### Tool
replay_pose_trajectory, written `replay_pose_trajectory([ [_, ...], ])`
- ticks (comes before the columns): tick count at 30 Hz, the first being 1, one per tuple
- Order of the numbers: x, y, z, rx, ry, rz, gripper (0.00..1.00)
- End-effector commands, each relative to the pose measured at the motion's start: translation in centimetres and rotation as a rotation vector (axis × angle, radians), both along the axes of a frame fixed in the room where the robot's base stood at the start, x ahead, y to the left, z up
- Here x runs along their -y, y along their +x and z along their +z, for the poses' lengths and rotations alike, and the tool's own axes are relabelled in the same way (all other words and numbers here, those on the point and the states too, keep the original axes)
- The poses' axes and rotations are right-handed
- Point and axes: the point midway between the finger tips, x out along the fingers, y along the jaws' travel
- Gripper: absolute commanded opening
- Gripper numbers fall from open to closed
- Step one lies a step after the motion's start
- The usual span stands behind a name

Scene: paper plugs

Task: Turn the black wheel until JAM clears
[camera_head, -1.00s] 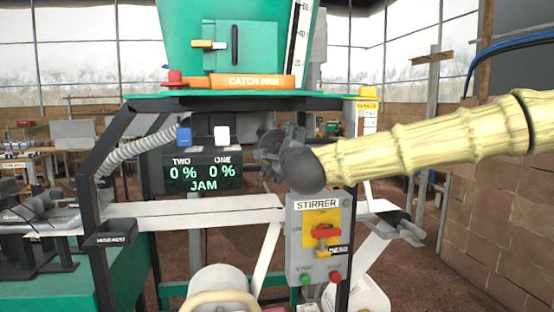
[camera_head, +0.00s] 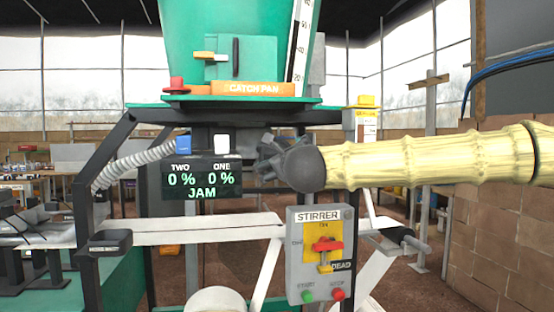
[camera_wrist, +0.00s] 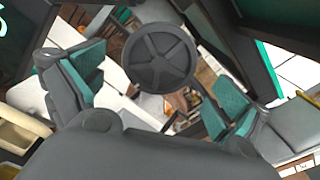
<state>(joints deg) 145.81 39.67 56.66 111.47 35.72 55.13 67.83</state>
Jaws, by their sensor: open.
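The black wheel (camera_wrist: 160,57) shows in the wrist view as a dark spoked disc, facing my camera. My gripper (camera_wrist: 155,92) is open, with one teal-padded finger on each side of the wheel. The wheel appears apart from both pads; I cannot tell how far beyond the fingertips it lies. In the head view my gripper (camera_head: 267,157) is beside the display, and the wheel cannot be made out there. The display (camera_head: 202,178) reads TWO 0 %, ONE 0 % and JAM.
A grey STIRRER box (camera_head: 320,255) with a red and yellow switch hangs below my gripper. A green hopper (camera_head: 190,50) with an orange CATCH PAN (camera_head: 253,89) is above. Black frame posts and white bars surround the space. A block wall (camera_head: 490,230) stands at right.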

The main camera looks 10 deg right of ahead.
Motion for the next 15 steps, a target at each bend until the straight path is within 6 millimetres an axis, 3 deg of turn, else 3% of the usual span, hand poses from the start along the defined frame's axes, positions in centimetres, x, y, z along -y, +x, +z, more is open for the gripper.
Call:
replay_pose_trajectory([
  [15, -0.1, 1.1, -0.1, -0.001, -0.001, 0.0, 1.0],
])
